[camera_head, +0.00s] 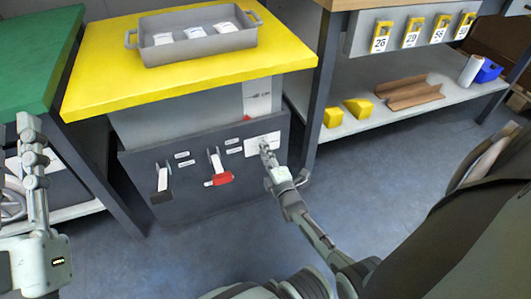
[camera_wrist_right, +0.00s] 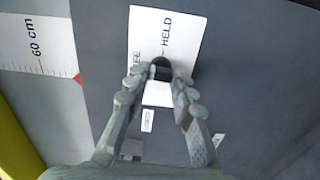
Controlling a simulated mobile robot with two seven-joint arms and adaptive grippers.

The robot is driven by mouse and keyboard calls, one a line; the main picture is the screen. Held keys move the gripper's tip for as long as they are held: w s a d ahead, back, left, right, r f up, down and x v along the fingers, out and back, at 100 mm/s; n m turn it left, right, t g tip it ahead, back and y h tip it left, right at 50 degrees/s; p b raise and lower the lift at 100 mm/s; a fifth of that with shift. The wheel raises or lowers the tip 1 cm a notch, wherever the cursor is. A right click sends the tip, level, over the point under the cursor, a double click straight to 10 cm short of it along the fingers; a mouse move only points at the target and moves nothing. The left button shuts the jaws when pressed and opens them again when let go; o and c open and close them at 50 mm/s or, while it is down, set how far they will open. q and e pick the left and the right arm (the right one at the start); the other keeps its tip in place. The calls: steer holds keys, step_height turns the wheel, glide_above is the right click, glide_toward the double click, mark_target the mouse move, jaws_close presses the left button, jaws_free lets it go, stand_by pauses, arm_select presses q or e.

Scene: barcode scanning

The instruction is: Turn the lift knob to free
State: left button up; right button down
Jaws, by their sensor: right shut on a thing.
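The lift knob (camera_wrist_right: 161,67) is a small dark knob on a white plate (camera_wrist_right: 150,30) printed HELD and, partly hidden, another word ending in "EE". The plate also shows on the dark front panel in the head view (camera_head: 262,140). My right gripper (camera_wrist_right: 160,74) is shut on the knob, one finger on each side; in the head view it reaches the plate (camera_head: 266,152). The knob's pointer direction cannot be made out. My left gripper (camera_head: 27,125) stands at the far left, away from the panel, seen side-on; its opening is unclear.
The yellow top (camera_head: 95,75) with a grey tray (camera_head: 180,54) overhangs the panel. A table leg (camera_head: 318,90) stands close right. The floor in front is clear.

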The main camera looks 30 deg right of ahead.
steer(key=shift+n, duration=0.5)
steer(key=c, duration=1.3)
jaws_free()
steer(key=v, duration=1.2)
steer(key=shift+a, duration=0.1)
